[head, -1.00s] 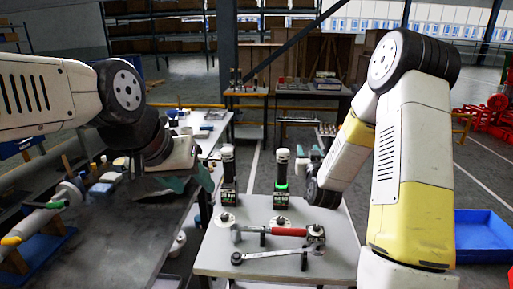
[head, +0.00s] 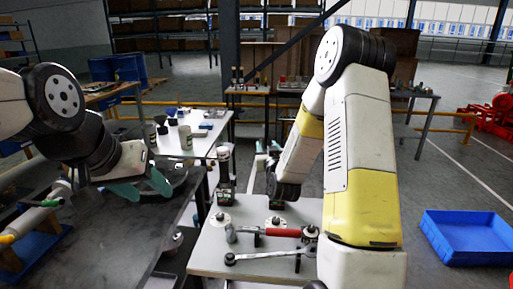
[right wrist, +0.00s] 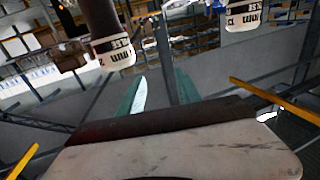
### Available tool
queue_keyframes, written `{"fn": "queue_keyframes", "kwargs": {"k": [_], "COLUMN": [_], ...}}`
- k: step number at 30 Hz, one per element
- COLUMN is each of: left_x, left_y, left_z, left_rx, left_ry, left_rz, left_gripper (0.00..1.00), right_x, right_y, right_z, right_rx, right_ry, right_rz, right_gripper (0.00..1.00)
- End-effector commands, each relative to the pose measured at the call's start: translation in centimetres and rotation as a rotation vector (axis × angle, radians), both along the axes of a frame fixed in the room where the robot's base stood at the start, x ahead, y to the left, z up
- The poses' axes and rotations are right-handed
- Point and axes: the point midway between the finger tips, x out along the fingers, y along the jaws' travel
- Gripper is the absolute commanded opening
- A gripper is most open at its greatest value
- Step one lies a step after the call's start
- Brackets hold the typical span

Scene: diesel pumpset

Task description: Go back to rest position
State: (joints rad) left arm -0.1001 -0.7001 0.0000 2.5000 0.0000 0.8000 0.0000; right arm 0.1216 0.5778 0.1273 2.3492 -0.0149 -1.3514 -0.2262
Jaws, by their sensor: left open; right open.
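My left gripper (head: 143,188) is in the head view over the dark bench at left. Its teal fingers are apart and nothing shows between them. My right gripper (head: 262,155) is partly hidden by its own arm, beyond the small table. In the right wrist view (right wrist: 160,88) its teal fingers are apart and empty. Two dark cylinders with white printed bands, one at left (right wrist: 112,50) and one at right (right wrist: 243,18), show past the fingers there.
The small table (head: 210,262) holds a red-handled hammer (head: 283,232) and a wrench (head: 265,256). A dark upright device with a white top (head: 224,165) stands at its back. The dark bench (head: 110,240) is at left. A blue bin (head: 470,245) lies on the floor at right.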

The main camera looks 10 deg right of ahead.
Motion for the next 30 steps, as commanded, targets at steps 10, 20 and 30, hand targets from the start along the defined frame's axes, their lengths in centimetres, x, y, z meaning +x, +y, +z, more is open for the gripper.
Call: {"fn": "queue_keyframes", "kwargs": {"k": [10,20,30], "left_x": [0.0,0.0,0.0], "left_y": [0.0,0.0,0.0], "left_z": [0.0,0.0,0.0], "left_rx": [0.0,0.0,0.0], "left_ry": [0.0,0.0,0.0], "left_rz": [0.0,0.0,0.0], "left_gripper": [0.52,0.52,0.52], "right_x": [-0.3,-7.2,-22.9], "right_y": [0.4,1.7,1.7], "right_z": [1.8,7.7,10.6], "right_rx": [0.0,0.012,0.059], "right_ry": [0.052,0.387,0.767], "right_rz": [0.024,0.109,0.152], "right_gripper": [0.41,0.41,0.41]}}
